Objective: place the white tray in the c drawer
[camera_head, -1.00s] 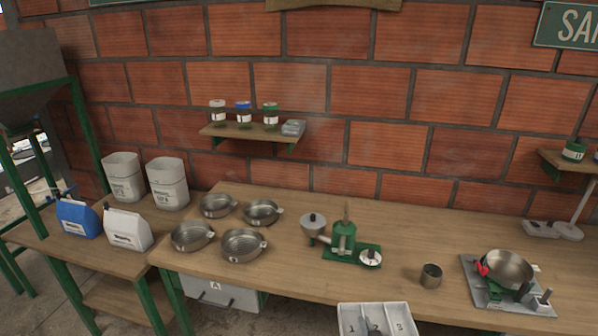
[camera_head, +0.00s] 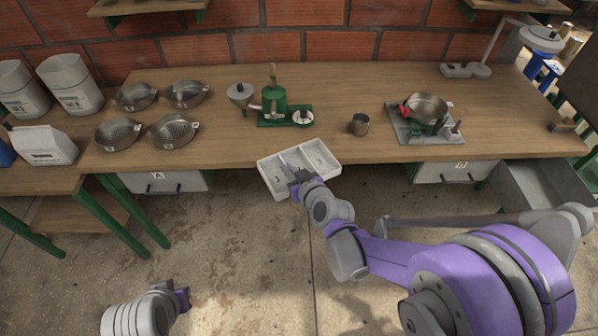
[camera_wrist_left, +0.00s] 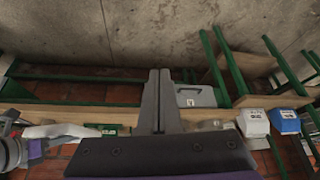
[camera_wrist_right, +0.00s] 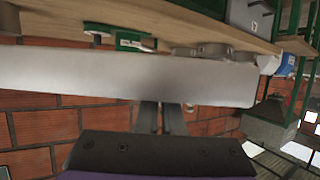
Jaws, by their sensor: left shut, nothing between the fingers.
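The white tray (camera_head: 268,178), with divided compartments, is at the front edge of the workbench in the head view. My right gripper (camera_head: 300,183) is shut on its near side and holds it slightly tilted. In the right wrist view the tray's wall (camera_wrist_right: 120,78) spans the picture and hides the fingertips. My left gripper (camera_head: 183,297) is low over the floor, shut and empty; its fingers (camera_wrist_left: 158,100) are together in the left wrist view. An open grey drawer (camera_head: 545,197) sticks out at the far right; I cannot read its label.
Closed drawers A (camera_head: 165,183) and B (camera_head: 452,173) sit under the workbench (camera_head: 400,85). The floor in front is clear.

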